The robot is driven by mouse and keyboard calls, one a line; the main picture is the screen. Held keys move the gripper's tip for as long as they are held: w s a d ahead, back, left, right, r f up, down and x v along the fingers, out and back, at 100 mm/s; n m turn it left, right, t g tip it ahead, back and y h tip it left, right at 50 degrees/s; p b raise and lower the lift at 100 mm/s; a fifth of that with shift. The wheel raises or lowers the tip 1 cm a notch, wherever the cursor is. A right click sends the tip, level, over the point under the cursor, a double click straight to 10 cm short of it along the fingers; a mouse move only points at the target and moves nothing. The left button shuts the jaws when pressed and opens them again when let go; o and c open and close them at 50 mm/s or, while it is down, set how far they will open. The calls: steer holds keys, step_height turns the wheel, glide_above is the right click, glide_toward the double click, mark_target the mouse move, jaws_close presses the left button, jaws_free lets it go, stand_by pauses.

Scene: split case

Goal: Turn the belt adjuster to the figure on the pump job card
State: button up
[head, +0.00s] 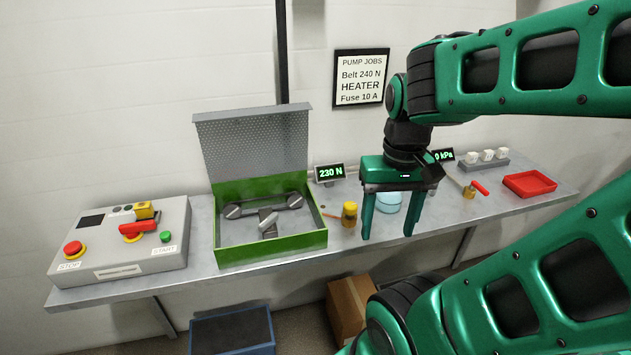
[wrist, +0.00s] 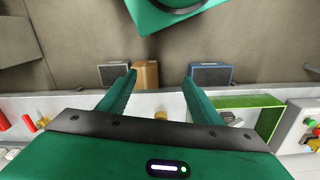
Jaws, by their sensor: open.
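The pump job card (head: 361,79) hangs framed on the wall and reads "Belt 240 N, HEATER, Fuse 10 A". A small display (head: 330,173) behind the bench case reads "230 N". The green case (head: 271,250) stands with its grey perforated lid up. Inside it are two round pulleys with a belt (head: 268,204) and a grey knob-like part (head: 268,220), which looks like the belt adjuster. My gripper (head: 390,236) is open and empty, pointing down over the bench to the right of the case. In the wrist view the open fingers (wrist: 160,88) show, with the green case (wrist: 262,113) to their right.
A control box (head: 125,245) with red stop and green start buttons stands left of the case. A cardboard box (head: 349,302) and blue crate (head: 232,331) are below.

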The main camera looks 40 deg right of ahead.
steer(key=shift+o, duration=0.9)
steer(key=w+a+r+n, duration=0.1)
steer(key=w+n, duration=0.1)
steer(key=w, duration=0.4)
steer(key=w+a+r+n, duration=0.1)
steer(key=w+a+n, duration=0.1)
steer(key=w, duration=0.4)
steer(key=shift+w+r+h, duration=0.25)
steer(key=shift+h, duration=0.05)
steer(key=n, duration=0.6)
glide_toward(268, 218)
step_height(268, 218, down, 8)
steer(key=shift+s+d+f, duration=0.1)
steer(key=shift+f, duration=0.1)
steer(key=c, duration=1.1)
steer(key=shift+o, duration=0.3)
